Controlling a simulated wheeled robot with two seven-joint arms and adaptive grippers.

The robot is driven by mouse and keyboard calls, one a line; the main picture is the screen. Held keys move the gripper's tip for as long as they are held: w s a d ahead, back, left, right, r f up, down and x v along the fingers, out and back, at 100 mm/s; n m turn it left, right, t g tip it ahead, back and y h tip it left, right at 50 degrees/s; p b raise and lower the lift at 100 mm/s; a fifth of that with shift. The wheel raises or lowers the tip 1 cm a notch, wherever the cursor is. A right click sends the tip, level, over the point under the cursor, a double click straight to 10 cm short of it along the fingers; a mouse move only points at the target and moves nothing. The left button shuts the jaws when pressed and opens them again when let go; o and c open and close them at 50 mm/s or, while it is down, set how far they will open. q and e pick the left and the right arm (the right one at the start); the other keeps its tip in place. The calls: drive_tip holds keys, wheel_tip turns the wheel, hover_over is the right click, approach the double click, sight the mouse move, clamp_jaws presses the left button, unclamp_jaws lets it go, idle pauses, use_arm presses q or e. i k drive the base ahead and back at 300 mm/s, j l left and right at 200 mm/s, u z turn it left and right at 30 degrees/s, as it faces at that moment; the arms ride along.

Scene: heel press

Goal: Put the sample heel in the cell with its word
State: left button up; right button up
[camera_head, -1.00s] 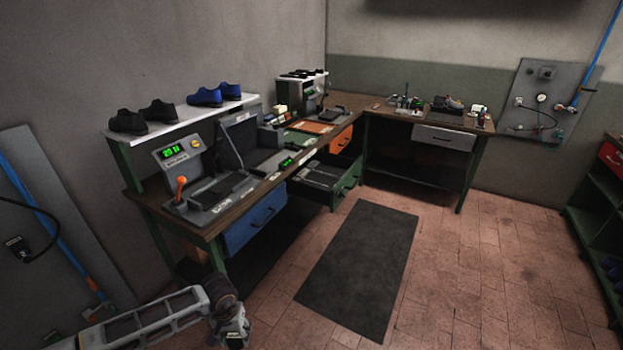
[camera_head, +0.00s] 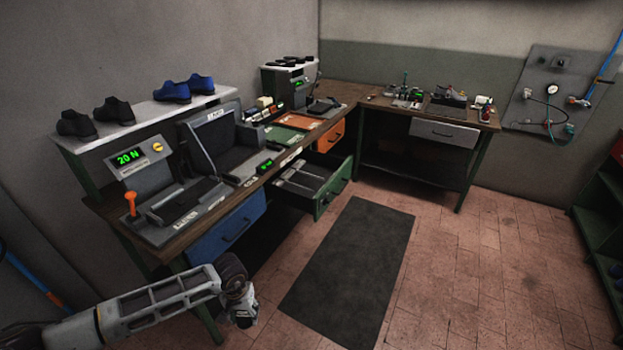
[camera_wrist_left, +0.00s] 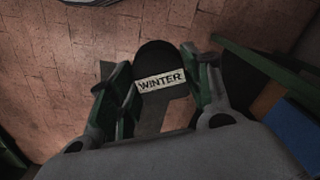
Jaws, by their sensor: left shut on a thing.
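The sample heel (camera_wrist_left: 155,60) is dark, with a rounded end and a white label reading WINTER, in the left wrist view. My left gripper (camera_wrist_left: 158,90) is shut on it, one green-sided finger on each side. In the head view my left gripper (camera_head: 240,305) hangs low in front of the bench; the heel is too small to make out there. The green drawer (camera_head: 318,190) stands open and shows long cells with grey dividers (camera_head: 300,180). Words on the cells cannot be read from here. My right gripper is not in view.
A blue drawer (camera_head: 228,232) and an orange drawer (camera_head: 330,137) are shut. A dark mat (camera_head: 350,270) lies on clear floor.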

sight(305, 182)
drive_tip(key=i+l, duration=0.3)
drive_tip(key=i, duration=0.15)
drive_tip(key=i+l+z, duration=0.1)
drive_tip(key=i+l, duration=0.2)
drive_tip(key=i, duration=0.15)
drive_tip(key=i+l+z, duration=0.1)
drive_tip(key=i+l, duration=0.2)
drive_tip(key=i, duration=0.15)
